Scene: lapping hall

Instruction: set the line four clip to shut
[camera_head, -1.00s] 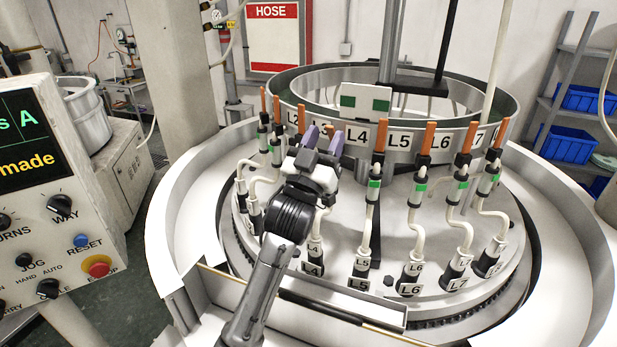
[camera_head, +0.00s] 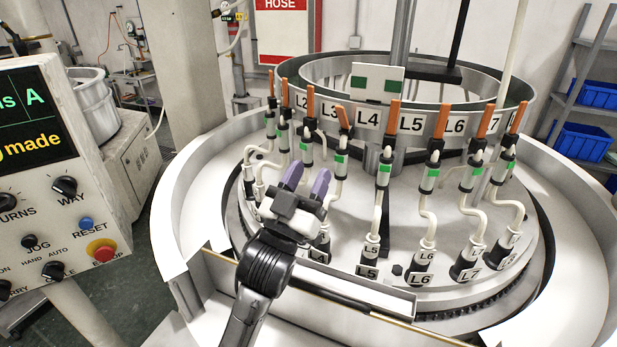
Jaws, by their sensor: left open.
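My right gripper is not in view.
Similar upright orange levers stand to both sides, such as the line five lever (camera_head: 394,112). Their white hoses curve down to the round plate. A white trough wall (camera_head: 185,205) rings it. A control panel (camera_head: 70,215) with knobs and a red button stands at left.

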